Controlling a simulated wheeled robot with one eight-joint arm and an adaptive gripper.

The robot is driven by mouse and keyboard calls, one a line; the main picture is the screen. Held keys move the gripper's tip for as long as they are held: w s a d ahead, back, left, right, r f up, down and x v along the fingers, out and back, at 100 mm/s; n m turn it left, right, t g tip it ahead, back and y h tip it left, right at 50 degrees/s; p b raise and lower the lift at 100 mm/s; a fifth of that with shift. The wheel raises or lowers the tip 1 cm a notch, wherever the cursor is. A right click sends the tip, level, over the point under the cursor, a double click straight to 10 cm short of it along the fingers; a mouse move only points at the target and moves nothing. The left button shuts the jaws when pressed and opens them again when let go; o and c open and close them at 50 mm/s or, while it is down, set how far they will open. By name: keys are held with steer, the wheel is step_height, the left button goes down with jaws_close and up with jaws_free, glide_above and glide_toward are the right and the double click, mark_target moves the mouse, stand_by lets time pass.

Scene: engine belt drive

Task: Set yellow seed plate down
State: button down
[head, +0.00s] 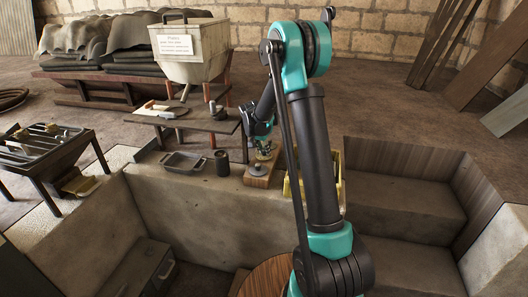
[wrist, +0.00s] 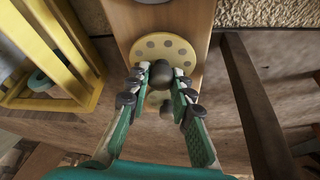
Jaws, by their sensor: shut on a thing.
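The yellow seed plate (wrist: 178,46) is a round pale yellow disc with a ring of dark holes and a dark round knob (wrist: 160,74). My gripper (wrist: 160,82) is shut on the plate, with its fingertips at either side of the knob. The plate is over a wooden board (wrist: 192,14); I cannot tell whether it touches it. In the head view my gripper (head: 264,145) is above the far part of the board (head: 262,181), partly hiding the plate.
A grey round piece (head: 257,169) sits on the board's near part. A yellow frame-like crate (wrist: 92,72) stands beside the board, partly behind my arm in the head view. A dark tray (head: 184,163) and dark cup (head: 222,163) stand left on the ledge. A low table (head: 205,121) is behind.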

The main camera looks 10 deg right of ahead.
steer(key=shift+f, duration=0.3)
steer(key=c, duration=1.3)
jaws_free()
steer(key=shift+f, duration=0.1)
steer(key=shift+c, duration=0.2)
steer(key=v, duration=1.1)
steer(key=s+d+r+n, duration=0.1)
steer(key=s+d+n, duration=0.15)
steer(key=s, duration=0.55)
steer(key=s+d+f+n+y, duration=0.1)
steer(key=s+d+f+n, duration=0.1)
steer(key=s, duration=1.2)
steer(key=s+d+f+n+y, duration=0.2)
steer(key=s+f, duration=0.3)
steer(key=s, duration=0.9)
steer(key=shift+d+f+n+t, duration=0.15)
steer(key=shift+f+n+t, duration=0.2)
steer(key=shift+n, duration=0.4)
